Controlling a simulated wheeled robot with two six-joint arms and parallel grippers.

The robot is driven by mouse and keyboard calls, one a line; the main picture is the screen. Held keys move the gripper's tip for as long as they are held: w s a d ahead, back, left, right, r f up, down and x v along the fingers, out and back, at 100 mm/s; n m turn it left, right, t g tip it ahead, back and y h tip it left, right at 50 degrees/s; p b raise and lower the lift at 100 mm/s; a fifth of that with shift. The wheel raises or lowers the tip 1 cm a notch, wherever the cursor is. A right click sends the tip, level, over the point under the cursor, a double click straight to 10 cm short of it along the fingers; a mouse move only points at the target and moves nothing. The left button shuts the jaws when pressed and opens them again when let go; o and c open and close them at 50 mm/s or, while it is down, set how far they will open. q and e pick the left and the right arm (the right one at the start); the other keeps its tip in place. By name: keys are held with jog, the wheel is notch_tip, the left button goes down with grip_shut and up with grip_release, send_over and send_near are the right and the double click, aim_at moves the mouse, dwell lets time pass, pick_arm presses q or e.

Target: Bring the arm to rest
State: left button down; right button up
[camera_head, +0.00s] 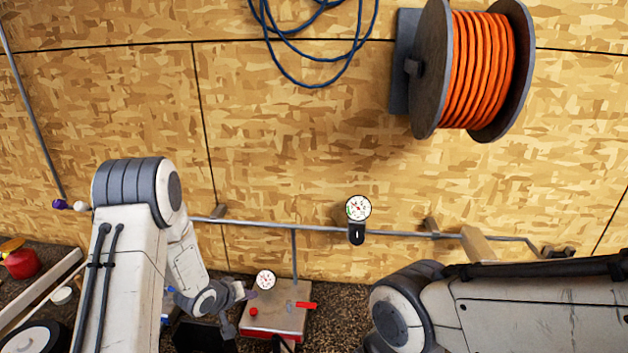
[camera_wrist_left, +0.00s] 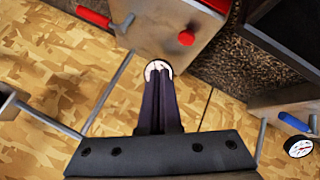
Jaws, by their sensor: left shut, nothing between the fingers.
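My left arm (camera_head: 130,250) comes in from the left and bends down in front of the plywood wall. My left gripper (camera_head: 249,295) is beside the left edge of a grey metal box (camera_head: 277,321). In the left wrist view its dark fingers (camera_wrist_left: 158,80) are together with nothing between them. A white dial gauge (camera_head: 265,280) shows above the box; in the left wrist view it is partly hidden behind the fingertips. I cannot tell whether they touch. My right arm (camera_head: 500,310) crosses the lower right; its gripper is not visible.
A grey pipe (camera_head: 310,228) runs along the wall with a second gauge (camera_head: 358,208). The box has a red button (camera_head: 253,312) and a red lever (camera_head: 306,305). An orange hose reel (camera_head: 480,70) and a blue cable (camera_head: 300,80) hang above. A red can (camera_head: 22,263) stands far left.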

pick_arm(q)
jog(key=s+d+r+m+g+y+b, duration=0.1)
jog(key=s+d+r+m+g+b, duration=0.15)
jog(key=s+d, duration=0.4)
jog(key=s+d+r+m+g+y+b, duration=0.1)
jog(key=s+d+r+m+b, duration=0.3)
jog(key=s+d, duration=0.25)
jog(key=s+d+r+m+g+b, duration=0.1)
jog(key=s+d+m+g, duration=0.1)
jog(key=s, duration=0.9)
jog(key=s+d+r+m+g+b, duration=0.1)
jog(key=s+d+m+g+b, duration=0.1)
jog(key=s, duration=0.8)
jog(key=shift+s+d+r+m+g, duration=0.2)
jog(key=shift+s+m+g, duration=0.2)
jog(key=shift+m, duration=0.35)
pick_arm(e)
notch_tip(320, 180, down, 10)
jog(key=shift+f, duration=0.2)
